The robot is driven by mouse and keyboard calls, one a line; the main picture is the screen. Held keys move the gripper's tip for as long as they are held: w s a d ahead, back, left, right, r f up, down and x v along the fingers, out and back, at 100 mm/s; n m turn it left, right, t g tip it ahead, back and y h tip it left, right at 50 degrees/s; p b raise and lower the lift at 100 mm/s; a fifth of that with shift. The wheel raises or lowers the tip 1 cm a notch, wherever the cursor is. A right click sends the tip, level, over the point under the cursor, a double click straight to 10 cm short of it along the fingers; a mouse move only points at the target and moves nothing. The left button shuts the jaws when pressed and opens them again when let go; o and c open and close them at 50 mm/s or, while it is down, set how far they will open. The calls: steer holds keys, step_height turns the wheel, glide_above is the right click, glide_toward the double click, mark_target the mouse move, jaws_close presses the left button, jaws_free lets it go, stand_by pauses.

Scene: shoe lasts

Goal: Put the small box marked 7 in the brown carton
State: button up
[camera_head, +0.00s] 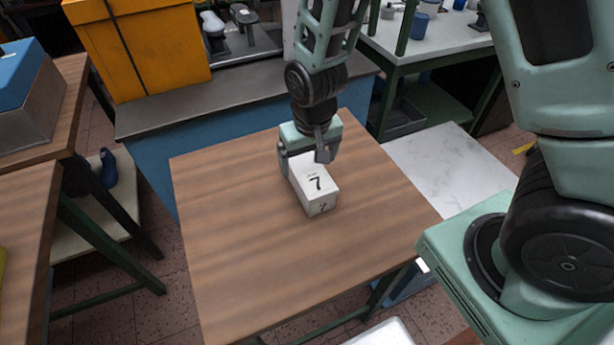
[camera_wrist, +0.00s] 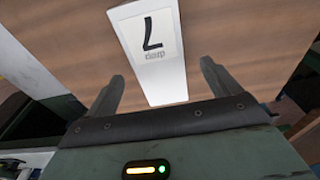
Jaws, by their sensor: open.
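The small white box marked 7 (camera_head: 314,185) stands on the wooden table, with a black 7 on its top and another mark on its near side. In the wrist view the box (camera_wrist: 155,50) shows its label upside down. My gripper (camera_head: 305,158) is open at the far end of the box, one finger to each side. In the wrist view, gaps show between the box and both fingers of my gripper (camera_wrist: 162,75). I cannot make out a brown carton in either view.
The wooden table (camera_head: 235,240) is otherwise bare around the box. A large orange box (camera_head: 140,50) with a dark strap stands on a grey-topped counter (camera_head: 190,112) behind. Another wooden table (camera_head: 25,215) is at left. A white marble-like surface (camera_head: 445,165) lies at right.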

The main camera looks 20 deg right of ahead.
steer(key=shift+w+d+f+p, duration=0.15)
steer(key=shift+f+p, duration=0.15)
steer(key=shift+f, duration=0.95)
steer(key=shift+w+a+f+p, duration=0.1)
steer(key=shift+w+f+p, duration=0.15)
steer(key=shift+f, duration=1.05)
steer(key=shift+w+d+f+p, duration=0.1)
steer(key=shift+f+p, duration=0.2)
steer(key=shift+f, duration=0.95)
steer(key=c, duration=1.3)
steer(key=shift+o, duration=0.2)
